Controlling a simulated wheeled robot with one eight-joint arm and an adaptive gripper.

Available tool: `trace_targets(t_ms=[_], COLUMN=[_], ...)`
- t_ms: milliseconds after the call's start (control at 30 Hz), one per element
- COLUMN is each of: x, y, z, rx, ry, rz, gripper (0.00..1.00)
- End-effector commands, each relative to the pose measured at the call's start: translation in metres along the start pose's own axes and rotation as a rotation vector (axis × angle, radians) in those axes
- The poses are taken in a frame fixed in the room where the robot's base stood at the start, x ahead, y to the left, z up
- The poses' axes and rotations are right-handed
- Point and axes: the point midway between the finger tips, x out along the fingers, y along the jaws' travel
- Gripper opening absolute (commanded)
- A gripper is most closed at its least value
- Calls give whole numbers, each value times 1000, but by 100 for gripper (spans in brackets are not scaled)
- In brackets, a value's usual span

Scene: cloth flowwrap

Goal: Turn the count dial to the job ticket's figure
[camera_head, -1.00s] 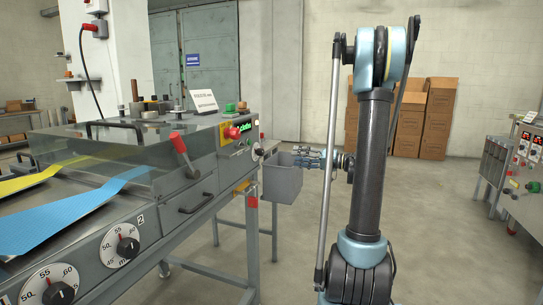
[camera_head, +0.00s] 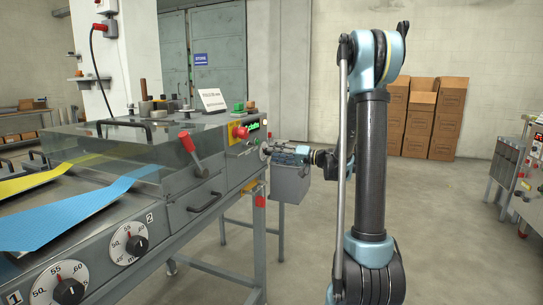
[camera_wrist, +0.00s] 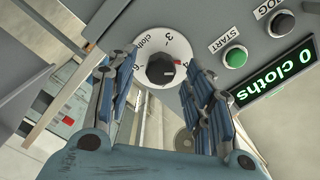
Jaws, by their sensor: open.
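The count dial (camera_wrist: 161,68) is a white dial marked "cloths" with a black knob and a red mark, on the machine's grey panel in the wrist view. Figures 3 and 6 show on its face; others are partly covered by my fingers. My gripper (camera_wrist: 160,90) is open, with one blue finger on each side of the knob. I cannot tell whether the fingers touch it. In the head view my gripper (camera_head: 270,150) reaches the panel's right end. The job ticket is probably the white card (camera_head: 212,99) on top of the machine; its text is too small to read.
The green START button (camera_wrist: 236,57) and black JOG button (camera_wrist: 281,23) sit beside the dial, with a display (camera_wrist: 272,83) reading "0 cloths". A grey bin (camera_head: 290,184) hangs below my gripper. A red-handled lever (camera_head: 187,141) stands on the machine's front.

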Motion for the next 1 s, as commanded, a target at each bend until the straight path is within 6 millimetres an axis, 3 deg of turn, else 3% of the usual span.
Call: trace_targets(t_ms=[233,600,633,800,1000], x=[24,28,28,28,28], y=[0,0,0,0,1], z=[0,0,0,0,0], rx=[0,0,0,0,11], ry=[0,1,1,1,1], rz=[0,0,0,1,2], gripper=[47,47,45,7,3])
